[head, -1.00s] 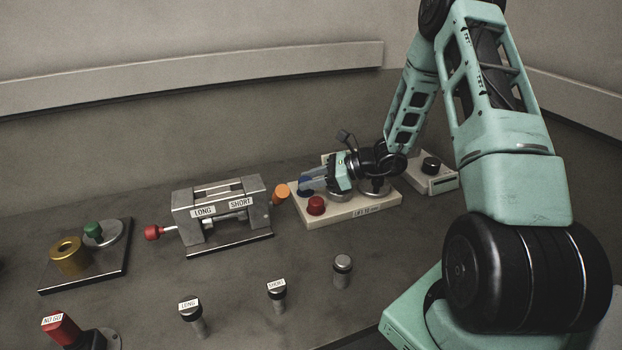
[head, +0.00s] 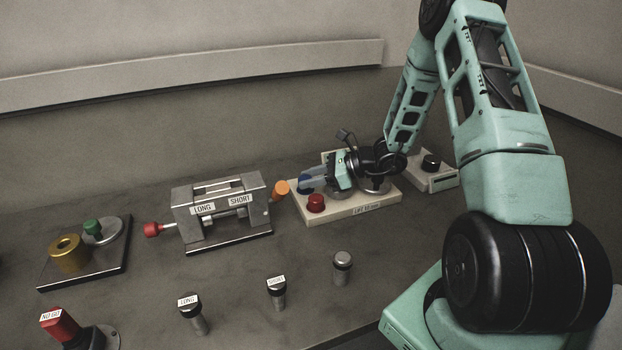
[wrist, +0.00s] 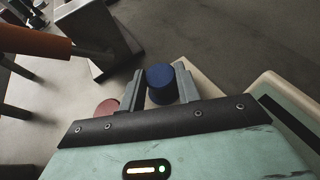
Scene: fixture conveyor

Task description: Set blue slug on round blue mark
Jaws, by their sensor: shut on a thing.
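The blue slug (wrist: 161,84) is an upright-looking dark blue cylinder between the two grey fingers of my gripper (wrist: 160,88) in the wrist view. In the head view my gripper (head: 314,183) is low over the left part of a cream board (head: 345,212), pointing left, and the slug (head: 305,182) shows only partly at its fingertips. My gripper is shut on the slug. I cannot tell whether the slug touches the board. I see no round blue mark in either view; it may be hidden.
A red slug (head: 316,203) stands on the board close by my gripper. A metal fixture (head: 222,222) with an orange knob (head: 281,188) is just left. A small cream box (head: 438,182) with a black knob is right. Labelled posts (head: 277,292) stand in front.

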